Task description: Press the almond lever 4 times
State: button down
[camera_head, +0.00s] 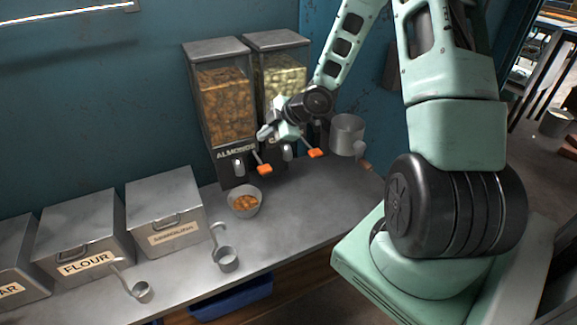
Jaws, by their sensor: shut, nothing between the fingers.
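The almond dispenser (225,103) stands at the back of the counter, with a clear bin of brown nuts and a label reading ALMONDS. Its lever has an orange tip (264,170) that sticks out at the lower front. A metal bowl (244,203) with some almonds in it stands on the counter below the spout. My gripper (264,133) is shut and empty. It appears above the almond lever in the picture, in front of the gap between the two dispensers. I cannot tell how far it is from the lever.
A second dispenser (283,75) with pale contents stands to the right, with its own orange lever tip (316,153). A metal cup (347,135) is beside it. Metal bins (85,232) and measuring cups (228,259) are at left.

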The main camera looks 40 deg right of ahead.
aim_at(265, 167)
jog(key=shift+r, duration=0.15)
dwell(0.3)
notch_tip(265, 167, down, 9)
jog(key=b, duration=0.8)
dwell(1.7)
jog(key=shift+f+b, duration=0.35)
jog(key=shift+b, duration=0.05)
jog(key=shift+s+f+b, duration=0.1)
jog(key=shift+f+b, duration=0.95)
jog(key=shift+f, duration=0.2)
dwell(1.1)
jog(key=shift+r, duration=0.15)
jog(key=shift+r+p, duration=1.55)
jog(key=shift+p, duration=0.05)
